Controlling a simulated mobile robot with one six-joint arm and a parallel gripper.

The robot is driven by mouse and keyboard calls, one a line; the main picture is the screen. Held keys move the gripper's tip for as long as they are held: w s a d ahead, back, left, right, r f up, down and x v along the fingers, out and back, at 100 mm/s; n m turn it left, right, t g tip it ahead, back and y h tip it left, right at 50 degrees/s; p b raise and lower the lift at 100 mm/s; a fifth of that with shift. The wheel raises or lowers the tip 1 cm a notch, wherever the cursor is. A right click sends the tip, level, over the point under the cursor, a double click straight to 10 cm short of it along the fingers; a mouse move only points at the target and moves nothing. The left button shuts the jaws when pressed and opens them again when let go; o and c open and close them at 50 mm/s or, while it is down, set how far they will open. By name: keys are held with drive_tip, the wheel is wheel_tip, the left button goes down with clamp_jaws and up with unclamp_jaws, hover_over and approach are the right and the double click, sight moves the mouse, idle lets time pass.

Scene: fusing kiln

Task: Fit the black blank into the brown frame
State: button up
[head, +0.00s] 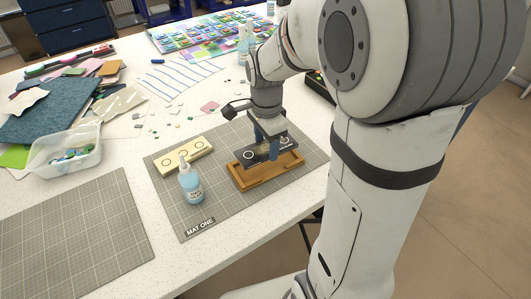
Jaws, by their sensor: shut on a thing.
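The brown frame (262,182) is a wooden tray lying on the right part of the grey mat marked MAT ONE. The black blank (252,158) is a dark slab with a light ring mark near its left end. It is at the frame's top, over its opening, with wood showing along the near side. I cannot tell whether it is seated or still above the frame. My gripper (269,144) points down over the blank's middle and is shut on it. The fingertips and the blank's far edge are partly hidden.
A cream block with ring marks (171,164) lies left of the frame. A second grey mat (70,245) is bare. A clear tub (64,158), glass sheets and scraps fill the left and back.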

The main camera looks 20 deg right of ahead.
sight(266, 148)
drive_tip(key=shift+a+f, duration=0.1)
drive_tip(key=shift+f, duration=2.1)
drive_tip(key=shift+f, duration=0.2)
drive_tip(key=o, duration=1.2)
drive_tip(key=shift+o, duration=0.2)
